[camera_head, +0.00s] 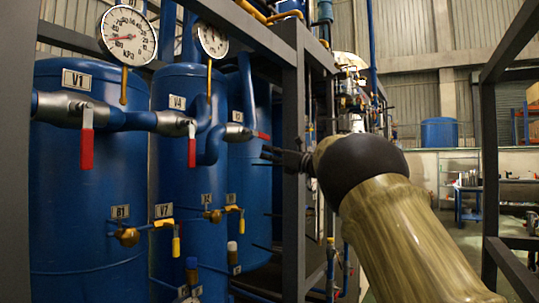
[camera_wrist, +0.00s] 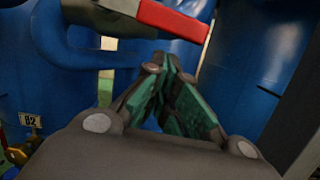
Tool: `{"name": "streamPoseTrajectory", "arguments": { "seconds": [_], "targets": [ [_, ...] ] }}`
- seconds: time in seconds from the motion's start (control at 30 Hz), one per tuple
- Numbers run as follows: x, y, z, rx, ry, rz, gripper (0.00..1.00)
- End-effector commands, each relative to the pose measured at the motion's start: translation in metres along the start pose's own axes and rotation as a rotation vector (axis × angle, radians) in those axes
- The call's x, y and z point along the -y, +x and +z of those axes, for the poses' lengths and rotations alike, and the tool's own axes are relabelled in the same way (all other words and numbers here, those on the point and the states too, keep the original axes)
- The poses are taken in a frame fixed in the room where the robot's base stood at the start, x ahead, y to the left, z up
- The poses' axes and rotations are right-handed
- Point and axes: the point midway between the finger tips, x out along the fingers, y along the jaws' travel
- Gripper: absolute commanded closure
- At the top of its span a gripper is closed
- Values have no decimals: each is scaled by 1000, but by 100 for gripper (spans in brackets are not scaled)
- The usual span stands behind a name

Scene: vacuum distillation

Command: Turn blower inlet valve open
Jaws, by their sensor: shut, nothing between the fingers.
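My gripper (camera_head: 270,155) is shut and empty, its fingers pointing left just below the red handle of the rightmost valve (camera_head: 238,132). That handle points right, roughly along the pipe. In the wrist view the red handle (camera_wrist: 175,18) lies beyond and above the closed green-padded fingertips (camera_wrist: 168,62), apparently apart from them. Two more red-handled valves hang on the left: one under the V1 label (camera_head: 87,135) and one under the V4 label (camera_head: 192,148); both handles point down. No label visibly names the blower inlet valve.
Blue tanks (camera_head: 85,190) stand behind the valves. A dark frame post (camera_head: 293,215) stands close to my gripper. Pressure gauges (camera_head: 127,36) sit above, and small yellow-handled valves (camera_head: 176,243) lower down. Open floor lies to the right.

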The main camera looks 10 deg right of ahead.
Motion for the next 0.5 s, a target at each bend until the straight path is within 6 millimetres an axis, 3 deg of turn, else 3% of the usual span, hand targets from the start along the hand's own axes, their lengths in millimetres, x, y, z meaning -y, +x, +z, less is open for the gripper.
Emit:
{"name": "streamPoseTrajectory", "arguments": {
  "seconds": [0.03, 0.27, 0.5],
  "targets": [
    [0, -1, -10, -1, 0, 1, 100],
    [-3, -2, -27, -1, 1, 4, 100],
    [-3, -36, -22, 0, 2, 2, 100]
  ]
}}
